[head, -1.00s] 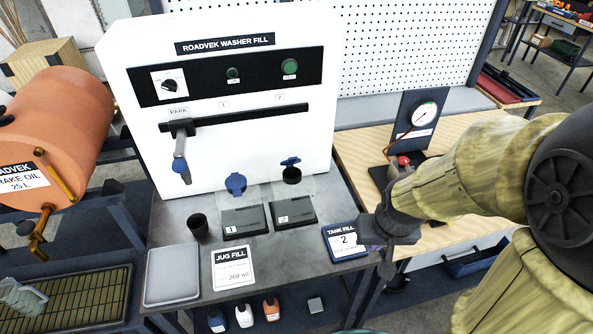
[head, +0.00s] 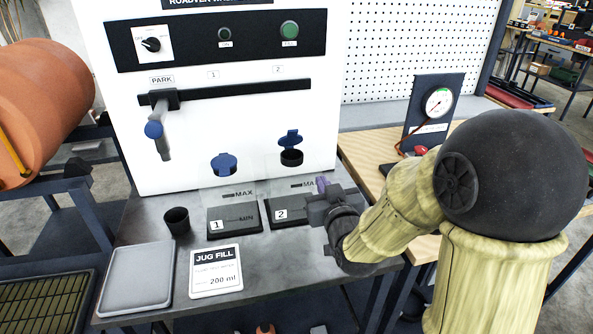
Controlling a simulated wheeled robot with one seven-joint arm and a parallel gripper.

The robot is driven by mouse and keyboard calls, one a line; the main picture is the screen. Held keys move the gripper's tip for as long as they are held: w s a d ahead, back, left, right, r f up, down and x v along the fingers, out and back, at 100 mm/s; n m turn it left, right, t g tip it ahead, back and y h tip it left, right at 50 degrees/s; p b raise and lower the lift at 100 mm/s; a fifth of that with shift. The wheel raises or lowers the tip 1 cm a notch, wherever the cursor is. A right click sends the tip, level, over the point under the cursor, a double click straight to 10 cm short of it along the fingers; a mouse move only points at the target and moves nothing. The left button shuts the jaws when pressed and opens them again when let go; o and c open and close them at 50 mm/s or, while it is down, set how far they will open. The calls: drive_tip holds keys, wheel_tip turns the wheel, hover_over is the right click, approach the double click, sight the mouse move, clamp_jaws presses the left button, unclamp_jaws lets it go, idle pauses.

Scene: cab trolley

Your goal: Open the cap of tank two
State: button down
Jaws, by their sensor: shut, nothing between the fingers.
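Tank two (head: 291,211), with a label "2" on its dark base, stands on the grey bench before the white panel. Its blue cap (head: 290,138) stands raised above the black filler neck (head: 291,157), and the dark opening shows. Tank one (head: 234,219) stands to its left, with its blue cap (head: 223,164) down over its neck. My gripper (head: 316,200) is shut and empty, just right of tank two's base and below its neck. It looks apart from the cap; whether it touches the tank cannot be told.
The washer fill panel (head: 130,100) has a knob, buttons and a rail, with a nozzle (head: 157,130) at park. A black cup (head: 177,221), a grey tray (head: 137,278) and a "JUG FILL" card (head: 216,270) occupy the bench's left. A gauge stand (head: 437,103) stands right.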

drive_tip(key=s+a+f+t+y+b, duration=0.1)
drive_tip(key=t+b, duration=0.1)
drive_tip(key=b, duration=0.1)
drive_tip(key=s+a+f+t+b, duration=0.1)
drive_tip(key=t+b, duration=0.2)
drive_tip(key=b, duration=0.1)
drive_tip(key=s+a+t+y+b, duration=0.1)
drive_tip(key=t+b, duration=0.1)
drive_tip(key=b, duration=0.2)
drive_tip(key=shift+a+f+t+y, duration=0.15)
drive_tip(key=shift+f+t+y, duration=0.15)
drive_tip(key=shift+f, duration=0.1)
drive_tip(key=p, duration=0.3)
approach(295, 133)
drive_tip(key=x, duration=0.6)
drive_tip(key=shift+w+a+r, duration=0.25)
drive_tip(key=shift+w+d+r, duration=0.1)
drive_tip(key=shift+d, duration=0.05)
